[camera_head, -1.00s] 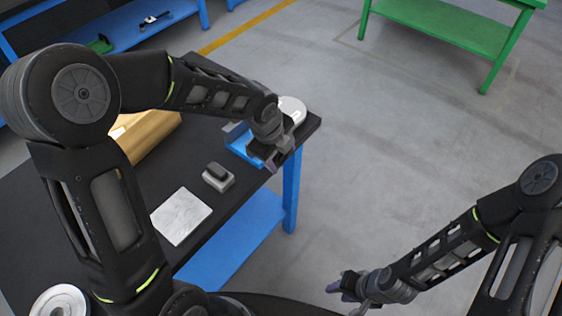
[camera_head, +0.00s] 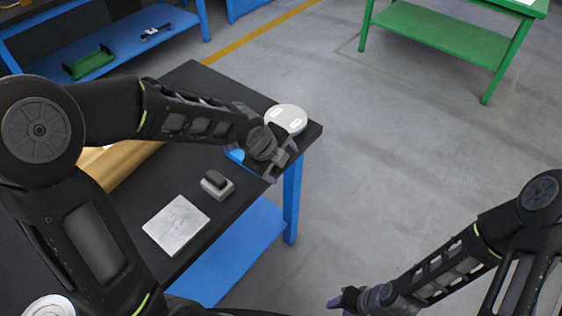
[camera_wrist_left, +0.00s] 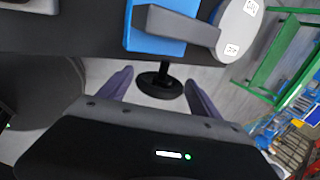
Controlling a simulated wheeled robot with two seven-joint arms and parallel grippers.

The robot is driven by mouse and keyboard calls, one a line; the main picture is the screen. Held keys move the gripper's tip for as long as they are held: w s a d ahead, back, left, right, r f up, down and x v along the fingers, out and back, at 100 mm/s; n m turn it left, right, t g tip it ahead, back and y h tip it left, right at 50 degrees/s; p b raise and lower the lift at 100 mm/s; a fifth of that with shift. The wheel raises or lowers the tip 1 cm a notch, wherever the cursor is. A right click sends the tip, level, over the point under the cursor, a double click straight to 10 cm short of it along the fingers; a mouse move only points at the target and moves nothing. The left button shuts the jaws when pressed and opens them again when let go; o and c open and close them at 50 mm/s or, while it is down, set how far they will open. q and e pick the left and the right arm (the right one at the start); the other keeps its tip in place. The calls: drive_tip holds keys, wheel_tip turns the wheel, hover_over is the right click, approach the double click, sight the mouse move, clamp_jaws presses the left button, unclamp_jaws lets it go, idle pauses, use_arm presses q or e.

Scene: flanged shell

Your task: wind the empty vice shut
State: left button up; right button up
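The blue vice (camera_head: 235,154) stands at the table corner, mostly hidden behind my left arm in the head view. In the left wrist view the blue vice (camera_wrist_left: 158,40) is at the top, with a grey bar-like part (camera_wrist_left: 180,24) across it. A black stem with a round end (camera_wrist_left: 160,84), seemingly the vice's handle, sticks out toward my left gripper (camera_wrist_left: 161,88). The fingers are open on either side of the handle, with visible gaps. The left gripper also shows in the head view (camera_head: 280,168). My right gripper (camera_head: 343,301) is low over the floor, its fingers too small to judge.
A white round disc (camera_head: 286,119) lies beside the vice at the corner. A grey block with a black top (camera_head: 216,185) and a pale square plate (camera_head: 177,225) lie on the black table (camera_head: 193,80). A tan cylinder (camera_head: 118,162) is behind my left arm.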

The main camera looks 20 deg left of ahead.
use_arm(q)
drive_tip(key=shift+o, duration=0.5)
drive_tip(key=shift+a+r, duration=0.1)
drive_tip(key=shift+r, duration=0.1)
drive_tip(key=p+v, duration=0.1)
drive_tip(key=v, duration=0.5)
drive_tip(key=shift+r+p, duration=0.1)
drive_tip(key=shift+p, duration=0.2)
drive_tip(key=shift+s+a+r, duration=0.1)
drive_tip(key=shift+s+r, duration=0.3)
drive_tip(key=shift+r, duration=0.1)
